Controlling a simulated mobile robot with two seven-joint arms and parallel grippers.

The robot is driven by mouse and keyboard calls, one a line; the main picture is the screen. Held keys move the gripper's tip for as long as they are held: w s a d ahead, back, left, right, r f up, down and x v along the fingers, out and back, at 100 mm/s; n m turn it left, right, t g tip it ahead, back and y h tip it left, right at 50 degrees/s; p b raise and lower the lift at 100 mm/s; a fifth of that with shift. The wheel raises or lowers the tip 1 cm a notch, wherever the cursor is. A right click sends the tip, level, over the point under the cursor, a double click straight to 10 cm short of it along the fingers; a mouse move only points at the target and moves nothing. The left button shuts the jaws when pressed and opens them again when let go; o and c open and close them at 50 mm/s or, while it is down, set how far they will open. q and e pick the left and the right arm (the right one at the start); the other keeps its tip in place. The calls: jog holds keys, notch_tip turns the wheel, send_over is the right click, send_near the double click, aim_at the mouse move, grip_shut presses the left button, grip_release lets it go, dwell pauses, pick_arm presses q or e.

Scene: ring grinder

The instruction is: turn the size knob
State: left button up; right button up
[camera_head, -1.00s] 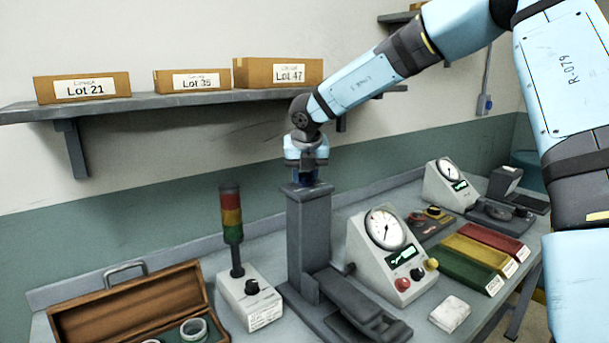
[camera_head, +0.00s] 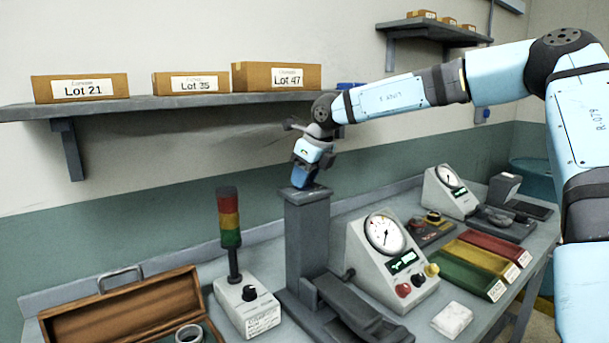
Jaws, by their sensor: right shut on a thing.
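My right gripper (camera_head: 304,180) is at the top of the grey post (camera_head: 306,235) of the grinder stand, pointing down with its wrist tilted. It is shut on what appears to be the size knob at the top of the post. The gauge box (camera_head: 367,262) stands right of the post, with a white round dial (camera_head: 385,233) and a small green-lit display (camera_head: 404,262). My left gripper is not in view.
A stack-light box (camera_head: 247,311) and an open wooden case (camera_head: 120,311) with a ring (camera_head: 189,333) stand left of the post. A shelf (camera_head: 170,106) with labelled boxes is behind the wrist. Green, yellow and red trays (camera_head: 467,273) lie right.

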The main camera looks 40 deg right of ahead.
jog(key=n+y, duration=0.1)
jog(key=n, duration=0.2)
jog(key=n+g+y+p, duration=0.1)
jog(key=n, duration=0.2)
jog(key=shift+w+d+p, duration=0.1)
jog(key=shift+d+p, duration=0.1)
jog(key=shift+p, duration=0.1)
jog(key=n, duration=0.2)
jog(key=n+g+y, duration=0.1)
jog(key=n, duration=0.1)
jog(key=shift+w+n+g, duration=0.1)
jog(key=shift+n+g, duration=0.2)
jog(key=shift+n, duration=0.1)
jog(key=shift+n+g+y, duration=0.3)
jog(key=shift+n+g, duration=0.2)
jog(key=shift+n, duration=1)
jog(key=o, duration=0.9)
jog(key=p+v, duration=0.1)
jog(key=v, duration=1.3)
jog(key=shift+w+a, duration=0.1)
jog(key=shift+w, duration=0.05)
